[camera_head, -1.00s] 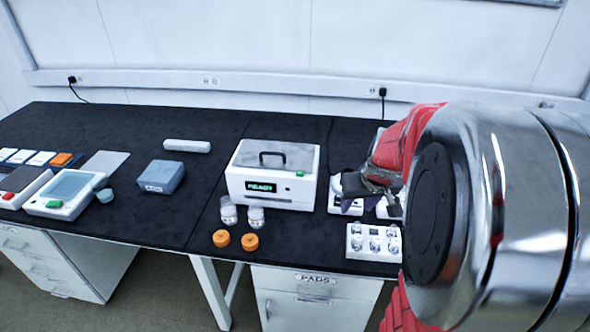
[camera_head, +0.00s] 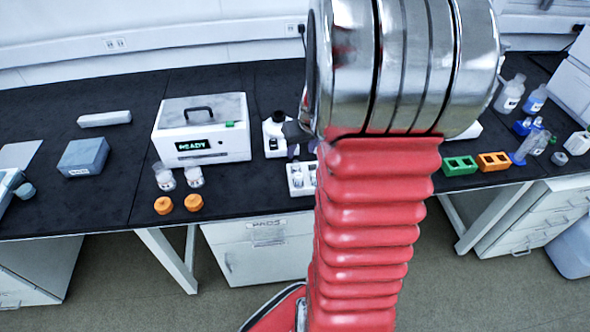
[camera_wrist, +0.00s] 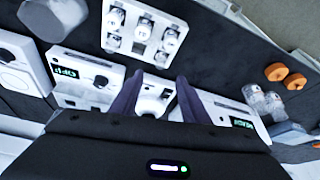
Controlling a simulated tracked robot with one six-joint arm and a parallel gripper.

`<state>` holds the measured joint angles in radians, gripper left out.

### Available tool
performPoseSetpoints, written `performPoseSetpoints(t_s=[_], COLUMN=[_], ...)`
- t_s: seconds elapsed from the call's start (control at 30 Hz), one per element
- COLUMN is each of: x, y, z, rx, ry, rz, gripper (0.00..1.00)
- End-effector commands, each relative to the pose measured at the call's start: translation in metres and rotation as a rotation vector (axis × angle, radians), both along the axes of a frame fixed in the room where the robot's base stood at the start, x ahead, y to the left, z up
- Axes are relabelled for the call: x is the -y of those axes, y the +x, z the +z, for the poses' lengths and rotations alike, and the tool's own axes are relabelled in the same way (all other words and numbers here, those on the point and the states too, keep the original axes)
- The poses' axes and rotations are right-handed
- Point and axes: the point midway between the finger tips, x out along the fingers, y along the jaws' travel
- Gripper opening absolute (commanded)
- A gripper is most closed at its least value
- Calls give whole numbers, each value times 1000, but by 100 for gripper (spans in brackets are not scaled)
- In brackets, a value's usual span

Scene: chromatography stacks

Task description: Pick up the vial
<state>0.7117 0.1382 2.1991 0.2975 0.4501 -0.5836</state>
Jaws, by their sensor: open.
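Two clear vials with pale labels (camera_head: 164,177) (camera_head: 194,176) stand side by side on the black bench, in front of the white READY machine. They also show at the right of the wrist view (camera_wrist: 274,102). More small vials sit in a white rack (camera_head: 296,190), partly hidden by my arm; the wrist view shows the rack whole (camera_wrist: 113,62). Which vial is meant cannot be told. My gripper (camera_wrist: 159,76) is open, its two dark fingers above a small white device, with nothing between them. In the head view my arm hides most of it.
Two orange caps (camera_head: 178,204) lie in front of the vials. The READY machine (camera_head: 203,140) stands behind them. A grey-blue box (camera_head: 84,157) is at left. A green rack (camera_head: 459,166), an orange rack (camera_head: 493,162) and bottles (camera_head: 510,93) are at right. Bench left of the caps is clear.

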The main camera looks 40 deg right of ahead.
Motion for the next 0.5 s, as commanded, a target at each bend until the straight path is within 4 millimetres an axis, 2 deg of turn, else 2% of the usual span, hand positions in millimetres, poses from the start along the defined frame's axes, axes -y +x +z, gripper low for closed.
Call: performPoseSetpoints(t_s=[0.3, 0.5], x=[5, 7], y=[13, 17], z=[-35, -46], rx=[-2, 0], ry=[1, -1], rz=[-1, -1], gripper=[42, 42])
